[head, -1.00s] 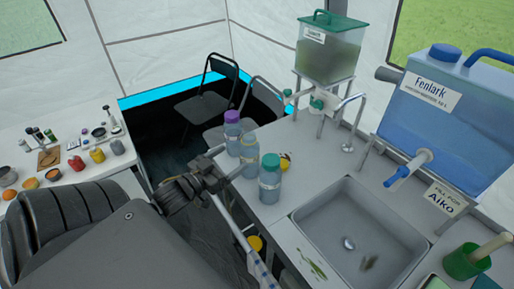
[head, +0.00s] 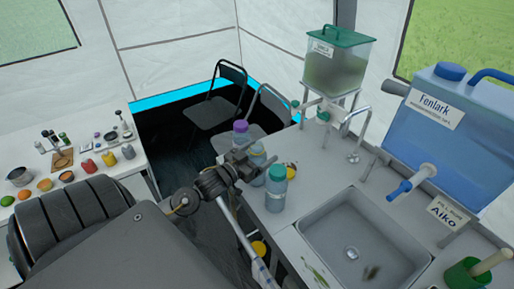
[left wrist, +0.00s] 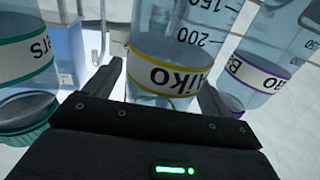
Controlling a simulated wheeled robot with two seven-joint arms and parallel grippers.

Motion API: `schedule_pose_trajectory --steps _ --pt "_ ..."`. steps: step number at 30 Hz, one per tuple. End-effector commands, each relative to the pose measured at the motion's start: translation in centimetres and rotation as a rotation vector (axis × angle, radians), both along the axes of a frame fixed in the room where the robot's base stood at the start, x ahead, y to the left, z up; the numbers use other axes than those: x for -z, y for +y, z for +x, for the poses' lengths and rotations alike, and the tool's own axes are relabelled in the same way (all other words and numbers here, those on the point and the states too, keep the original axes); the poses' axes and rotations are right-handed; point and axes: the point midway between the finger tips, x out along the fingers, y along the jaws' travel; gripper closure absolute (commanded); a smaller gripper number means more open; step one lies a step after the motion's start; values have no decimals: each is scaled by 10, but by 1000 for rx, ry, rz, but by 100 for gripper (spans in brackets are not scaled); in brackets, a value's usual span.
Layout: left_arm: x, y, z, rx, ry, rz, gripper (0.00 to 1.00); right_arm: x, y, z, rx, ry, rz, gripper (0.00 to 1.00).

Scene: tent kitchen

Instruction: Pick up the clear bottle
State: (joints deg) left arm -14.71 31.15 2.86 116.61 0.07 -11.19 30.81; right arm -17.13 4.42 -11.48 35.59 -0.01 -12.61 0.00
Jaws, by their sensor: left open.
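Three see-through bluish bottles stand in a row on the counter: a purple-lidded one (head: 241,128) at the back, a yellow-banded one (head: 258,158) in the middle, and a teal-lidded one (head: 276,190) in front. My left gripper (head: 246,162) is open beside the middle bottle and partly hides it. In the left wrist view, the yellow-banded bottle (left wrist: 165,75) lies ahead between the open fingers. The teal-banded bottle (left wrist: 25,60) is at left and the purple-banded bottle (left wrist: 262,72) at right. Contact with the fingers cannot be made out. My right gripper is not in view.
A sink (head: 362,240) lies right of the bottles. A green-lidded water tank (head: 338,65) and a large blue jug (head: 440,130) stand behind. Chairs (head: 215,105) stand beyond the counter.

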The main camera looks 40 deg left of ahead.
Motion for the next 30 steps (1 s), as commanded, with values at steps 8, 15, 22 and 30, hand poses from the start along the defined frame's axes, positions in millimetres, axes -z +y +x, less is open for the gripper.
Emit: schedule_pose_trajectory --steps 8,15,22,30 --pt "1 -1 9 1 1 0 17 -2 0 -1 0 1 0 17" --pt "1 -1 8 1 1 0 39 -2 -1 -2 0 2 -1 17" --pt "1 -1 8 1 0 0 69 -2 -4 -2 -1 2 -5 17" --pt "0 -1 8 1 0 0 77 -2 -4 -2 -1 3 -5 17"
